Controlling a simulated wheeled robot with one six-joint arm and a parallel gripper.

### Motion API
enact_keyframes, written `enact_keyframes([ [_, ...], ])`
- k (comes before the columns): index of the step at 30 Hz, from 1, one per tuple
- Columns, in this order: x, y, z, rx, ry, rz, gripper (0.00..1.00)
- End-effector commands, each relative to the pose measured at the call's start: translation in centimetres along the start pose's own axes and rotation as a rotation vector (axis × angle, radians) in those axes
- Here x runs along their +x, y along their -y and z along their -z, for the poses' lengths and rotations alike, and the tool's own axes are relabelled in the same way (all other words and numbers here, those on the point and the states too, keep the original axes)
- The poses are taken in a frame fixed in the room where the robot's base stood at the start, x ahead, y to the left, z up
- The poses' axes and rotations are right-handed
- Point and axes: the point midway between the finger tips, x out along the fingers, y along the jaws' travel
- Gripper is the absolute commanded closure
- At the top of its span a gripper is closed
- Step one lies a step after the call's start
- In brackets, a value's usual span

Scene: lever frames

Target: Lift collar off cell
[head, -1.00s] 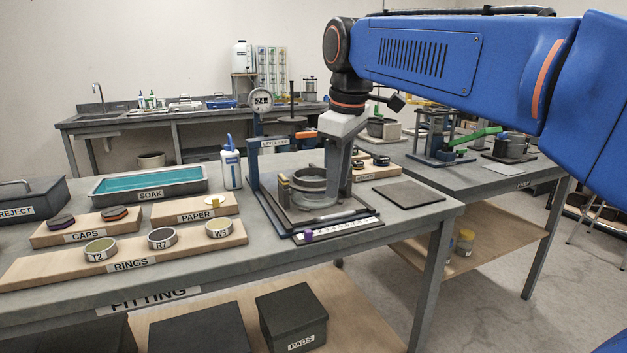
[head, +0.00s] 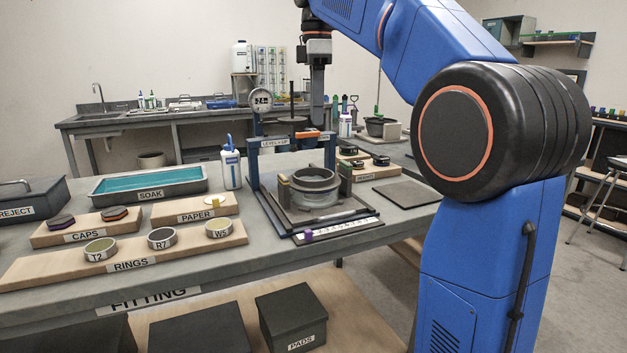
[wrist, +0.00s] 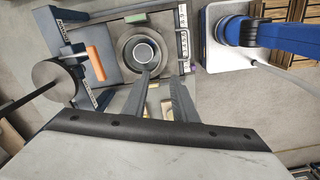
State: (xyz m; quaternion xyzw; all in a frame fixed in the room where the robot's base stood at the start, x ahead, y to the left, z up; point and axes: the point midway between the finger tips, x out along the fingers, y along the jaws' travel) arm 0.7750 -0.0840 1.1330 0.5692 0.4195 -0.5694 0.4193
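The cell (head: 316,196) is a clear round vessel on the plate of the blue-framed fixture on the fitting bench. A grey ring, which looks like the collar (head: 313,177), sits around its top. In the wrist view the collar (wrist: 127,52) shows as a ring around a lighter round centre. My gripper (head: 317,122) points down, well above and behind the ring in the head view. Its two fingers (wrist: 157,80) stand apart in the wrist view, with nothing visible between them. The fingers do not touch the ring.
The fixture has a dial gauge (head: 262,101) and an orange handle (head: 306,135). A white bottle (head: 231,167) stands to its left, near the soak tray (head: 104,191). The rings board (head: 30,271) is at front left. A dark flat pad (head: 408,191) lies to the right.

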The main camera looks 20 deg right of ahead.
Motion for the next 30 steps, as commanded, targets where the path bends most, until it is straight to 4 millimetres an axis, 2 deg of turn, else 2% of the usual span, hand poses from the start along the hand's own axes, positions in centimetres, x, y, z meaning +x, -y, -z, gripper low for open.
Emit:
enact_keyframes([
  [15,8.8,0.1,0.0,0.002,0.001,0.002,0.75],
  [25,11.1,0.1,0.1,0.002,0.000,0.000,0.75],
  [30,13.4,0.2,0.2,0.002,0.001,0.002,0.75],
])
